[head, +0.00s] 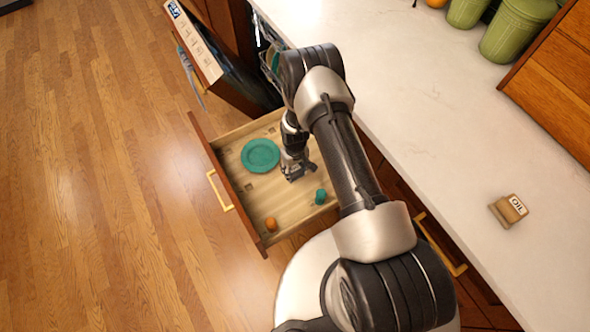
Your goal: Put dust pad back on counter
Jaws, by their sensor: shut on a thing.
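My gripper (297,174) points down inside the open drawer, to the right of the teal plate. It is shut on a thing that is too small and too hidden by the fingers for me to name. I cannot clearly make out the dust pad anywhere. The white counter (440,130) runs along the right, higher than the drawer, and its middle is bare.
The open wooden drawer (229,187) holds a teal plate (260,155), a small teal cup (320,197) and an orange ball-like thing (271,224). The dishwasher door (195,43) hangs open behind.

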